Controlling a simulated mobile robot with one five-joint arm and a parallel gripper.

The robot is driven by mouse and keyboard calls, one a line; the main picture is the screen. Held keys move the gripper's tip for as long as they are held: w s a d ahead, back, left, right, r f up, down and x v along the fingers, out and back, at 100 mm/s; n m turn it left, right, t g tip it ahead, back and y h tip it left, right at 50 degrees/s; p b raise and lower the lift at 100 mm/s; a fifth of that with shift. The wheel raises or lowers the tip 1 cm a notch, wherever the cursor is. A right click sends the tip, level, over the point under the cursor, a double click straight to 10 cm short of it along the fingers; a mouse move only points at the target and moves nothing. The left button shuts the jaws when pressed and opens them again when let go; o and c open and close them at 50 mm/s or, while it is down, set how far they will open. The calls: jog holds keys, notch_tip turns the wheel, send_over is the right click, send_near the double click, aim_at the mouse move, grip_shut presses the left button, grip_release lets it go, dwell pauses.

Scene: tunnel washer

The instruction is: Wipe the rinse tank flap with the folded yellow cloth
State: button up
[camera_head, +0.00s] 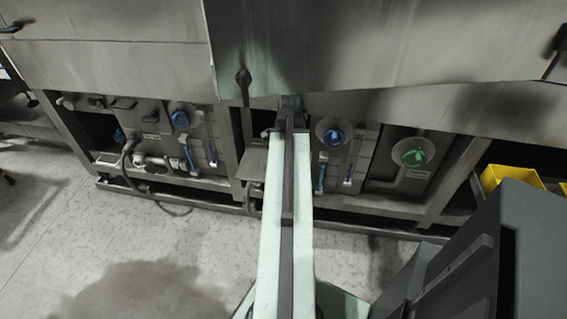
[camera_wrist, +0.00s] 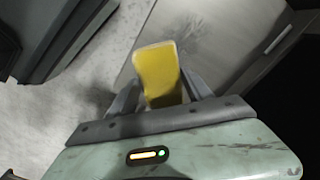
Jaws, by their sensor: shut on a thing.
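My gripper (camera_wrist: 160,88) is shut on the folded yellow cloth (camera_wrist: 158,70), which stands out between its two fingers in the wrist view. Behind the cloth is a flat grey metal panel (camera_wrist: 205,42) with a dark smudge near the cloth. I cannot tell whether this panel is the rinse tank flap, nor whether the cloth touches it. In the head view my arm reaches forward to the washer's lower front, its end just below the overhanging metal cover (camera_head: 300,45). The fingers and the cloth do not show there.
Blue valve knobs (camera_head: 334,137) and a green knob (camera_head: 414,153) sit on the washer's lower front, left and right of my arm. Pipes and a hose (camera_head: 150,160) run at lower left. A yellow bin (camera_head: 512,176) stands at right. The grey floor (camera_head: 60,220) at left is open.

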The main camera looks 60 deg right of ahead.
jog(key=shift+s+d, duration=0.3)
jog(key=shift+s, duration=0.6)
jog(key=shift+f, duration=0.15)
jog(key=shift+w+a, duration=0.2)
jog(key=shift+w, duration=0.45)
jog(key=shift+w+a, duration=0.25)
jog(key=shift+w, duration=0.35)
jog(key=shift+w+a, duration=0.2)
jog(key=shift+w, duration=0.45)
jog(key=shift+w+a, duration=0.35)
jog(key=shift+w, duration=0.55)
jog(key=shift+w+a, duration=0.3)
jog(key=shift+w, duration=0.6)
jog(key=shift+w+a, duration=0.3)
jog(key=shift+w, duration=0.65)
jog(key=shift+w+a, duration=0.3)
jog(key=shift+w, duration=0.6)
